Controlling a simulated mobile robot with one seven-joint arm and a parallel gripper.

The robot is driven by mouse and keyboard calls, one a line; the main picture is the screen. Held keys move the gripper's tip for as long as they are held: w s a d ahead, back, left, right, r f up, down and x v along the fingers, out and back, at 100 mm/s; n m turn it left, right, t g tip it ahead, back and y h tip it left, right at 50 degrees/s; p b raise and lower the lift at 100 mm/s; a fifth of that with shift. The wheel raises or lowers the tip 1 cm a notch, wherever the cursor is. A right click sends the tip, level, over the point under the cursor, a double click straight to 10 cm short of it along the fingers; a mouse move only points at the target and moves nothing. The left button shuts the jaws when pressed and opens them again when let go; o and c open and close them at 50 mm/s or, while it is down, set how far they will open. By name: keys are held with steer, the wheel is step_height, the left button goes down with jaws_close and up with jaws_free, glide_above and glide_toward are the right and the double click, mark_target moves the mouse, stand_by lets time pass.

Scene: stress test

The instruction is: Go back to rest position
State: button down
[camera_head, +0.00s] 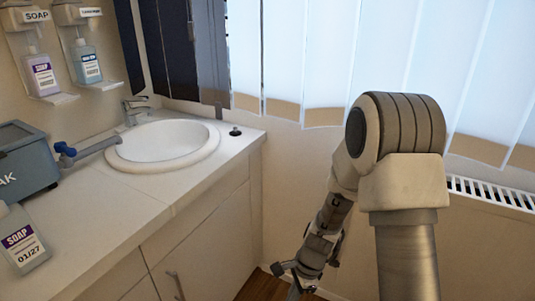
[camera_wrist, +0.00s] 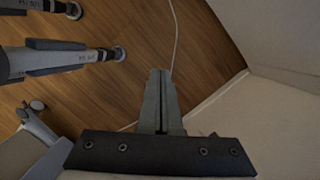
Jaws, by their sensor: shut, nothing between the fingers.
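My gripper (camera_head: 292,279) hangs low in the camera_head view, to the right of the cabinet front and below the counter top. My arm stands at the right of that view, bent at its elbow with the forearm pointing down. In the camera_wrist view my gripper (camera_wrist: 161,130) points at the wooden floor near the corner with the wall. Its two fingers lie together with nothing between them.
The counter (camera_head: 190,182) with a round sink (camera_head: 163,143) fills the left. A soap bottle (camera_head: 22,240) and a grey box (camera_head: 24,160) stand on it. A radiator (camera_head: 495,193) is at the right. The wooden floor (camera_wrist: 120,95) carries a pale cable (camera_wrist: 175,40).

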step_height(320, 180, up, 20)
steer(key=s+d+n+t+h, duration=0.1)
steer(key=s+d+n+t, duration=0.15)
steer(key=n, duration=0.55)
steer(key=s+d+r+n+t+h, duration=0.1)
steer(key=s+d+r+n+t, duration=0.1)
steer(key=s+r+n, duration=0.3)
steer(key=s+d+r+n+t+h, duration=0.1)
steer(key=s+d+r+n+t, duration=0.1)
steer(key=s+r, duration=0.55)
step_height(320, 180, up, 20)
steer(key=p, duration=2)
